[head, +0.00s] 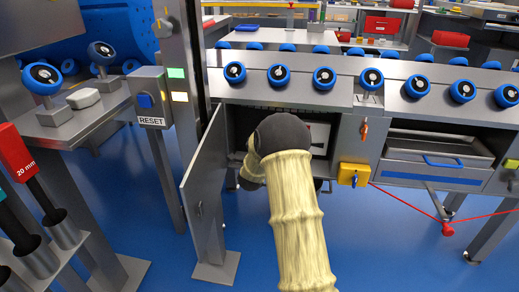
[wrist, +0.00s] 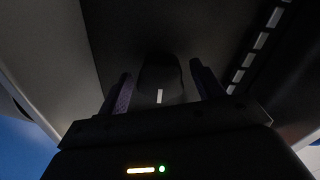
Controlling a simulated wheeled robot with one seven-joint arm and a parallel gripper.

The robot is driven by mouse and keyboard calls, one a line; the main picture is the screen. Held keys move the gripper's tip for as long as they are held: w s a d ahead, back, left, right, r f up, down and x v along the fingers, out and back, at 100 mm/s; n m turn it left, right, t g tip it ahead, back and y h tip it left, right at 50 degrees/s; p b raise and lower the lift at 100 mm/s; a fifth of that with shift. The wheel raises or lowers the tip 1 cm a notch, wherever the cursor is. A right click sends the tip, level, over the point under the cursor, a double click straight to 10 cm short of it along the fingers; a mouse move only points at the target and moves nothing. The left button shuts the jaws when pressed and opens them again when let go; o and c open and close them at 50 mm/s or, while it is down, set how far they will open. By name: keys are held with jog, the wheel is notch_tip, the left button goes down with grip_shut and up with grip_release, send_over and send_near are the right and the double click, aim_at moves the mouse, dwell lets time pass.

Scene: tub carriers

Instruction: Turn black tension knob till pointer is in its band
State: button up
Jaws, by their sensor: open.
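The black tension knob (wrist: 160,77) shows in the wrist view as a dark round shape with a short white mark at its lower edge. My gripper (wrist: 161,68) is open, with one purplish finger on each side of the knob and dark gaps between. Whether either finger touches it cannot be told. In the head view my arm reaches into the open cabinet (head: 239,143), and my arm hides the gripper and the knob. A pale panel (head: 320,137) shows partly inside. No pointer or band can be made out in either view.
The cabinet's grey door (head: 205,190) stands open just left of my arm. A yellow box (head: 352,174) hangs right of the opening, with red cords below. A RESET post (head: 153,108) stands left. A row of light slots (wrist: 248,55) runs right of the knob.

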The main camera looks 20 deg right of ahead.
jog(key=p+v, duration=0.4)
jog(key=v, duration=0.7)
jog(key=shift+s+a, duration=0.2)
jog(key=shift+a, duration=0.05)
